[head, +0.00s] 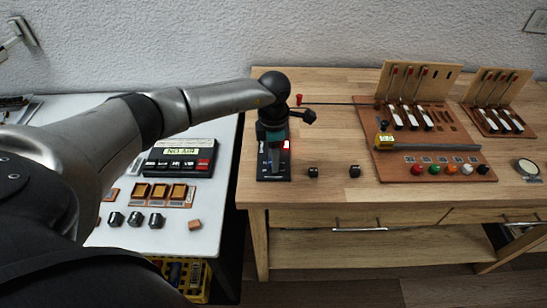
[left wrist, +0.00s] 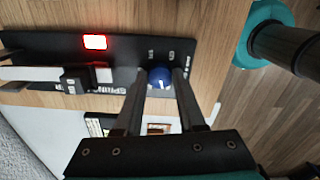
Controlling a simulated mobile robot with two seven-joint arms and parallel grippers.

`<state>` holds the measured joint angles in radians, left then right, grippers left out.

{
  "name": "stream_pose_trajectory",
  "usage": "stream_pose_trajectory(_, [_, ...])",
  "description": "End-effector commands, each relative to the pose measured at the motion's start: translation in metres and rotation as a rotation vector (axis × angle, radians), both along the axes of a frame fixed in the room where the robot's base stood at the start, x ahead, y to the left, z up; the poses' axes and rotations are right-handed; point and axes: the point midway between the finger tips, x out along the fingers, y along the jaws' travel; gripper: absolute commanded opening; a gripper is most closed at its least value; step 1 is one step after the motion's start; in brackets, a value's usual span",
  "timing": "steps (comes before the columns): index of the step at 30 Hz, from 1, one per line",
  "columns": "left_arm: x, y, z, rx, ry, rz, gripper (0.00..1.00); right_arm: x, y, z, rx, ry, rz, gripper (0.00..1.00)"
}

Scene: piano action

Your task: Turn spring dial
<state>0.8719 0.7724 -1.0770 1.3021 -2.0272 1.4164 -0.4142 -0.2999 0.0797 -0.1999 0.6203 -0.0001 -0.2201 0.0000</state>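The spring dial is a small round blue knob (left wrist: 160,77) with a white pointer mark, on a dark panel (left wrist: 30,45) with a lit red display (left wrist: 95,42). In the left wrist view my left gripper's two fingers stand on either side of the knob, very close to it. I cannot tell whether they press on it. In the head view my left gripper (head: 273,150) points down over the dark panel (head: 274,178), and hides the knob. The red display (head: 286,144) shows just right of it. My right gripper is not in view.
Two small black knobs (head: 313,172) (head: 355,171) lie on the wooden table (head: 340,200) right of the panel. A wooden piano-action board (head: 405,167) stands further right. A black box reading "NO AIR" (head: 180,157) sits on the white table (head: 213,213) at left.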

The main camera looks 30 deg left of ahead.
Motion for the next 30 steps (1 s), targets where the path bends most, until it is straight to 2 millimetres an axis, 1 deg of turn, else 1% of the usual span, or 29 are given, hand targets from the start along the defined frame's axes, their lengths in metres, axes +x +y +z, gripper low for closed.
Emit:
stream_pose_trajectory(1, [0.000, 0.000, 0.000, -0.001, -0.001, 0.000, 0.46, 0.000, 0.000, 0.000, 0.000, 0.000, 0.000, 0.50])
stream_pose_trajectory(6, [0.000, 0.000, 0.000, 0.000, 0.000, 0.001, 0.65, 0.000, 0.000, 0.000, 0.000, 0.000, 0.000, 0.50])
stream_pose_trajectory(7, [0.000, 0.000, 0.000, 0.000, 0.000, 0.001, 0.67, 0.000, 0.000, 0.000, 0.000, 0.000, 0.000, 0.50])
stream_pose_trajectory(14, [0.000, 0.000, 0.000, 0.000, 0.000, 0.001, 0.67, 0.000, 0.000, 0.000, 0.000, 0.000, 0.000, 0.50])
stream_pose_trajectory(17, [0.000, 0.000, 0.005, 0.000, -0.001, 0.001, 0.67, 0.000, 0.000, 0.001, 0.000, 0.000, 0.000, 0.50])
stream_pose_trajectory(20, [0.001, 0.001, 0.018, 0.000, -0.004, 0.003, 0.67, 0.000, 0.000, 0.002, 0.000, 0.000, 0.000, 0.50])
stream_pose_trajectory(23, [0.002, 0.000, 0.038, 0.000, -0.006, 0.000, 0.67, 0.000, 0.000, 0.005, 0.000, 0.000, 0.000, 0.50])
stream_pose_trajectory(30, [0.001, 0.000, 0.097, 0.000, -0.006, 0.001, 0.67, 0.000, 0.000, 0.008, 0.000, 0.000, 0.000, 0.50])
